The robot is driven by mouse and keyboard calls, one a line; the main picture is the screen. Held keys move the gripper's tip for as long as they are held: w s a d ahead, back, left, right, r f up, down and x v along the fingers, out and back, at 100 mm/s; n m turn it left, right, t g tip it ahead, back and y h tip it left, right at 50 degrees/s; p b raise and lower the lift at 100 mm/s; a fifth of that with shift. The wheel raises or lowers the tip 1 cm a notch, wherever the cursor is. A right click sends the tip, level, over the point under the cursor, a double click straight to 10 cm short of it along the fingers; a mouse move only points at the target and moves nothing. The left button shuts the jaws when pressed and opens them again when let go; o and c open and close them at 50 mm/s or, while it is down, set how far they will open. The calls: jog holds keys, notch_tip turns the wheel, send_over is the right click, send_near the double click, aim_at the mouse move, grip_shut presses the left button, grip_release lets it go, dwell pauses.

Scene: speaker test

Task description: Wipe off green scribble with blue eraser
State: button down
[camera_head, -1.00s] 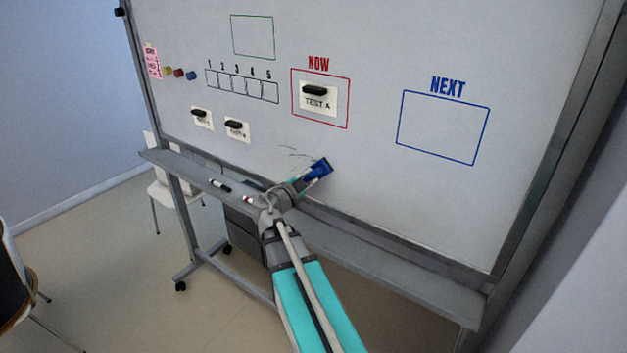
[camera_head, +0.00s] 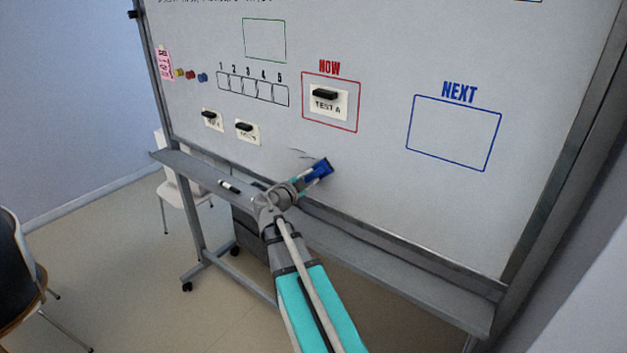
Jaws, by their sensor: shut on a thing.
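The blue eraser (camera_head: 318,169) is tilted against the lower part of the whiteboard, just above its bottom edge. My gripper (camera_head: 301,182) is shut on the eraser and reaches up from below. A small scribble of thin dark strokes (camera_head: 298,153) shows on the board just above and left of the eraser; its green colour is hard to make out at this size. The eraser and gripper may hide part of the scribble. The gripper's fingers are small and partly hidden by the wrist.
The whiteboard's tray (camera_head: 190,165) runs below, with a marker (camera_head: 229,187) on it. Two cards with black magnets (camera_head: 213,120) (camera_head: 247,131) are left of the scribble. The TEST A card (camera_head: 328,103) is above. The board right of the eraser is clear.

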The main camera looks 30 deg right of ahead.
jog(key=shift+w+a, duration=0.25)
jog(key=shift+w, duration=0.65)
jog(key=shift+r, duration=0.1)
jog(key=shift+w+a, duration=0.35)
jog(key=shift+w, duration=0.5)
jog(key=shift+w+a, duration=0.35)
jog(key=shift+w, duration=0.5)
jog(key=shift+w, duration=0.1)
jog(key=shift+w+a, duration=0.35)
jog(key=shift+w, duration=0.45)
jog(key=shift+w+a, duration=0.3)
jog(key=shift+w, duration=0.45)
jog(key=shift+w, duration=0.1)
jog(key=shift+w+a, duration=0.25)
jog(key=shift+w, duration=0.55)
jog(key=shift+w+a, duration=0.25)
jog(key=shift+w, duration=0.55)
